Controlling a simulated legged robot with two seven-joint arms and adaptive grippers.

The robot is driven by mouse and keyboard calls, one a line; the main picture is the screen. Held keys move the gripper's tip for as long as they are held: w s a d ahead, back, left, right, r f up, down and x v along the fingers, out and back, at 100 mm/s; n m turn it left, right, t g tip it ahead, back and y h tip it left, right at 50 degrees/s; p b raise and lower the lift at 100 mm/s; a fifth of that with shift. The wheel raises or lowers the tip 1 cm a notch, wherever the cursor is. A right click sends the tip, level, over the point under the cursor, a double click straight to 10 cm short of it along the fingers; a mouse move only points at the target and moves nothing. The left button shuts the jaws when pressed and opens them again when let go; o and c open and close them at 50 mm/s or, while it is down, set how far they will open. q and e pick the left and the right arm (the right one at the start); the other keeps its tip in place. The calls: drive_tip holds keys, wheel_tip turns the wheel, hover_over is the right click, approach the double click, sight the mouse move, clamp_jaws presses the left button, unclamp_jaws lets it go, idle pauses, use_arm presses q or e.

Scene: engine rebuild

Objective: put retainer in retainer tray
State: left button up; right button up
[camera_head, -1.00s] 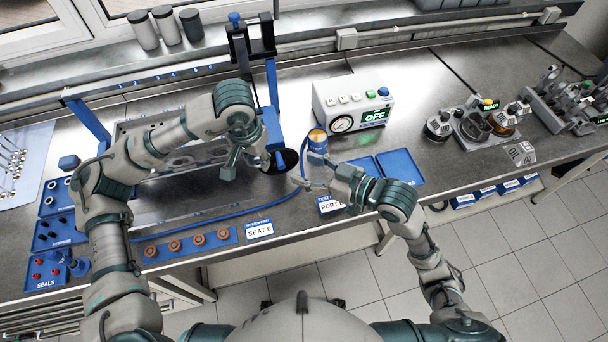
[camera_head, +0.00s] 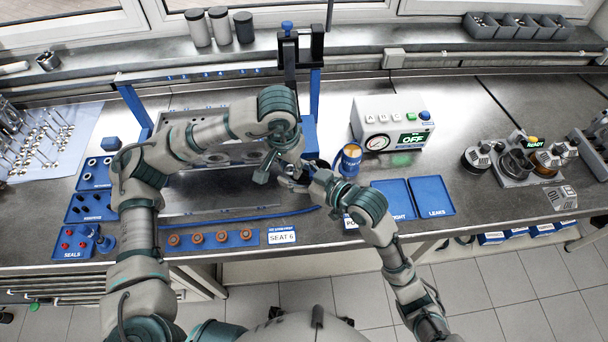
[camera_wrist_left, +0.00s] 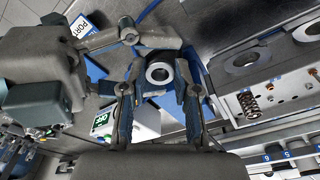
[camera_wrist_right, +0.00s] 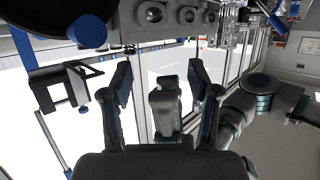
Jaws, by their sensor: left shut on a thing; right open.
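My left gripper (camera_head: 284,176) is low over the bench, in front of the blue-framed fixture. In the left wrist view it (camera_wrist_left: 158,92) is shut on a small grey ring-shaped part (camera_wrist_left: 159,73), which looks like the retainer. My right gripper (camera_head: 310,178) is open, close beside the left one; its fingers also show in the right wrist view (camera_wrist_right: 160,88), apart. I cannot read which is the retainer tray.
A strip with orange parts (camera_head: 210,239) lies in front. A blue jug-like container (camera_head: 348,160), a pressure box (camera_head: 392,124) and two empty blue trays (camera_head: 432,196) stand to the right.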

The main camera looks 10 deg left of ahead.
drive_tip(key=shift+c, duration=0.3)
drive_tip(key=shift+d, duration=0.1)
clamp_jaws()
drive_tip(key=shift+o, duration=0.3)
unclamp_jaws()
